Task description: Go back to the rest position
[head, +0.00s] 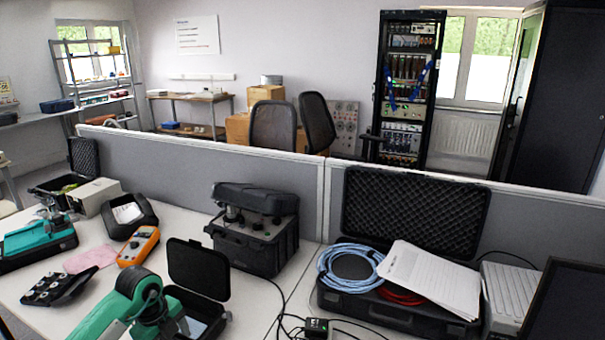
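Neither of my grippers can be made out in the head view. The work table (120,228) spreads across the lower part of the view. On its right part, an open black case (375,310) holds a coil of blue cable (340,270), some red cable (402,295) and a stack of white sheets (425,275). A black instrument case (255,240) stands at the middle. An orange handheld meter (138,246) lies to its left. A small open black case (200,275) is nearer the front.
A teal device (38,240) sits at the far left. A grey partition (230,170) closes the table's back. A dark screen (565,305) fills the lower right corner.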

